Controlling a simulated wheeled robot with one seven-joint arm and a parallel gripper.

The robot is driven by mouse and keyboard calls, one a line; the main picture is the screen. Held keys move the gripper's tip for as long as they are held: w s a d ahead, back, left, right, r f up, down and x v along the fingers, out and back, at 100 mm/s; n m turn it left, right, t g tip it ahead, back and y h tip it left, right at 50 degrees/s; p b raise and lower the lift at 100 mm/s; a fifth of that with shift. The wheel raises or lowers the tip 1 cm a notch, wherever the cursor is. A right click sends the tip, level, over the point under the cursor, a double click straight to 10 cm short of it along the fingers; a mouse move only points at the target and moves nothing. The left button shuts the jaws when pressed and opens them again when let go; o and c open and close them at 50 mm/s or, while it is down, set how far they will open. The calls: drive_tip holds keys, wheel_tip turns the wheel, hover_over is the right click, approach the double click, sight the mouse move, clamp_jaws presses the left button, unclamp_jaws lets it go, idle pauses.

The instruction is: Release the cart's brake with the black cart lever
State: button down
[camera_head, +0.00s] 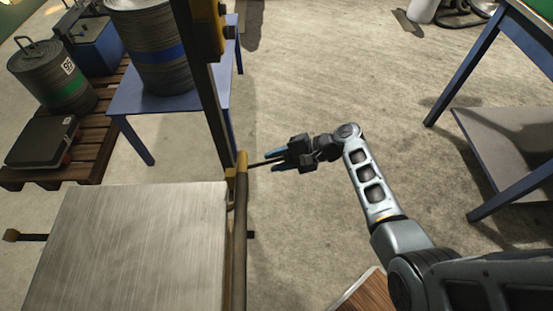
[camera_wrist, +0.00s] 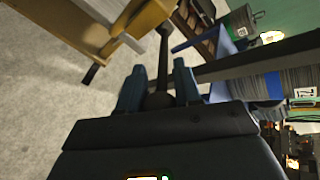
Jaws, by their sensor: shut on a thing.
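The black cart lever (camera_head: 260,162) is a thin rod that sticks out to the right from the yellow bracket (camera_head: 236,170) at the cart's upright post. The cart (camera_head: 135,245) has a flat brushed-metal top at the lower left. My gripper (camera_head: 278,160) reaches in from the right and is shut on the lever's outer end. In the wrist view the lever (camera_wrist: 163,52) runs up from between my two blue fingers (camera_wrist: 160,85) toward the yellow cart frame (camera_wrist: 145,18). The lever's end is partly hidden between the fingers.
A blue table (camera_head: 137,103) with a large drum (camera_head: 150,50) stands behind the post. A wooden pallet (camera_head: 80,165) holding another drum is at the left. A blue-legged bench (camera_head: 485,210) is at the right. Bare floor (camera_head: 330,80) lies beyond my gripper.

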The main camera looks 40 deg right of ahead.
drive_tip(key=shift+f, duration=0.1)
drive_tip(key=c, duration=0.8)
unclamp_jaws()
drive_tip(key=shift+v, duration=3.9)
